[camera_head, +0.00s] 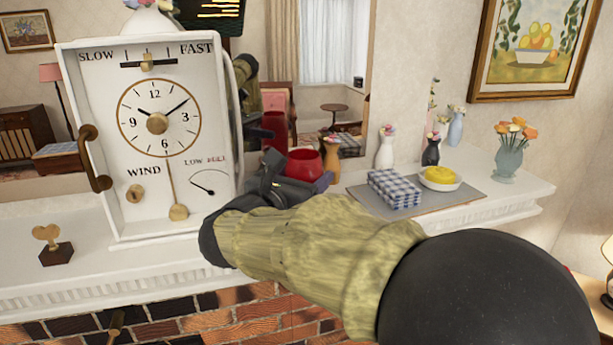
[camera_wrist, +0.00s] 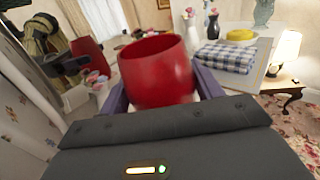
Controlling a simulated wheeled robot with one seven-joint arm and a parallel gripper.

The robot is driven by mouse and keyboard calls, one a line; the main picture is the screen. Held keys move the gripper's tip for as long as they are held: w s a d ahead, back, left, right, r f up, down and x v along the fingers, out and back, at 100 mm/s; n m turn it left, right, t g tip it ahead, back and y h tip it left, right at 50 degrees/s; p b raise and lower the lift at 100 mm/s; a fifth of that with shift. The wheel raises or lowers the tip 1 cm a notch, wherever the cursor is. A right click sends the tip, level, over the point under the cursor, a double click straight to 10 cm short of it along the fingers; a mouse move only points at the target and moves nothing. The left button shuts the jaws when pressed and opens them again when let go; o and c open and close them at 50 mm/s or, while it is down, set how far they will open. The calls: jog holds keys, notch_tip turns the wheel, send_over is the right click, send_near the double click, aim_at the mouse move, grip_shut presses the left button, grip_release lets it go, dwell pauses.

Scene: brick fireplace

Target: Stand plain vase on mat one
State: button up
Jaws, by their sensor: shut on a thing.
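The plain red vase (camera_head: 304,163) has no flowers and is held above the mantel shelf, right of the big white clock. My gripper (camera_head: 318,181) is shut on it. In the wrist view the vase (camera_wrist: 156,70) stands roughly upright between the purple fingers (camera_wrist: 160,88), its open rim upward. A flat grey mat (camera_head: 462,196) lies on the shelf to the right of my gripper, apart from the vase. I cannot tell whether it is mat one. My arm hides part of the shelf below the vase.
On the mat are a checked cloth (camera_head: 394,188) and a white bowl (camera_head: 441,184) with something yellow. Flower vases in white (camera_head: 385,153), black (camera_head: 431,153) and blue (camera_head: 508,164) stand behind and beside it. The clock (camera_head: 158,150) stands close on the left. A mirror backs the shelf.

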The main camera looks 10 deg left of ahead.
jog(key=shift+f, duration=0.1)
jog(key=o, duration=1.2)
jog(key=shift+o, duration=0.2)
jog(key=shift+r+p, duration=0.35)
jog(key=shift+p, duration=0.1)
jog(key=b+v, duration=0.4)
jog(key=v, duration=0.8)
jog(key=shift+f+b, duration=0.15)
jog(key=shift+b, duration=0.15)
